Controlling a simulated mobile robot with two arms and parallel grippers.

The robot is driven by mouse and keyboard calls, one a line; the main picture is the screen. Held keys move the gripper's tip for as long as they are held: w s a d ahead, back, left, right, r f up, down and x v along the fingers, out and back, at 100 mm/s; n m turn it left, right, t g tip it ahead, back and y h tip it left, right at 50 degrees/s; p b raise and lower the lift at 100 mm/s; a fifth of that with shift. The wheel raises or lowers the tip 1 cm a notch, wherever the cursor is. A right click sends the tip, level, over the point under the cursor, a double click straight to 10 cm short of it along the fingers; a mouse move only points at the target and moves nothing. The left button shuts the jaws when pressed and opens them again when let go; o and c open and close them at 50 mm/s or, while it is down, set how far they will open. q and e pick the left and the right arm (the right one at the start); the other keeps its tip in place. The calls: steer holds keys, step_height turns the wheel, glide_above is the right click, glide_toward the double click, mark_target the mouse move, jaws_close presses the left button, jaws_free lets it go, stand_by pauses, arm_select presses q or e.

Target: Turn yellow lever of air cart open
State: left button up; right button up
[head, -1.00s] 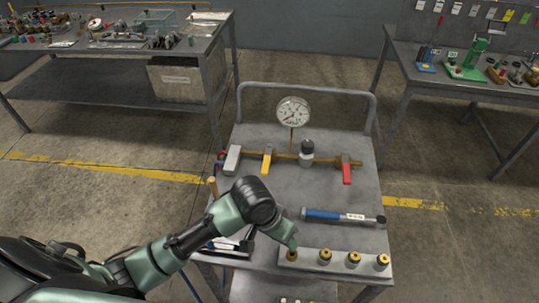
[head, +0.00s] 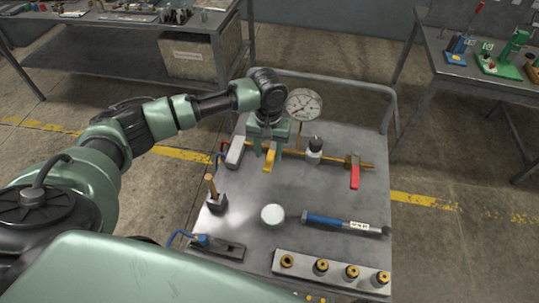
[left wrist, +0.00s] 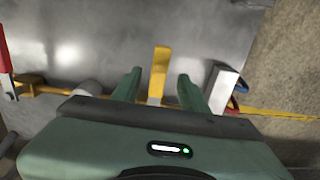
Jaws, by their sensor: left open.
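The air cart (head: 330,205) has a brass pipe (head: 335,163) across its top, below a round gauge (head: 303,104). The yellow lever (head: 269,160) sits on the left half of the pipe and points towards the cart's front, crosswise to the pipe. My left gripper (head: 268,150) is above it with fingers pointing down. In the left wrist view the yellow lever (left wrist: 161,65) stands between the two open fingers, with a gap on each side. Whether the fingertips reach down to its height is unclear. My right gripper is not in view.
A grey block (head: 235,153) is close left of the lever. A black-and-white knob (head: 314,151) and red lever (head: 355,175) are to the right. A white disc (head: 273,215), blue-handled tool (head: 335,222) and brass-fitting strip (head: 330,270) lie nearer. A rail (head: 345,82) borders the back.

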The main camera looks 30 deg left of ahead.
mark_target(269, 161)
arm_select(q)
step_height(269, 161, down, 2)
steer(key=shift+f, duration=0.65)
jaws_close()
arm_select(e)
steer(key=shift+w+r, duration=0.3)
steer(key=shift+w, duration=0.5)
arm_select(q)
steer(key=shift+r, duration=0.1)
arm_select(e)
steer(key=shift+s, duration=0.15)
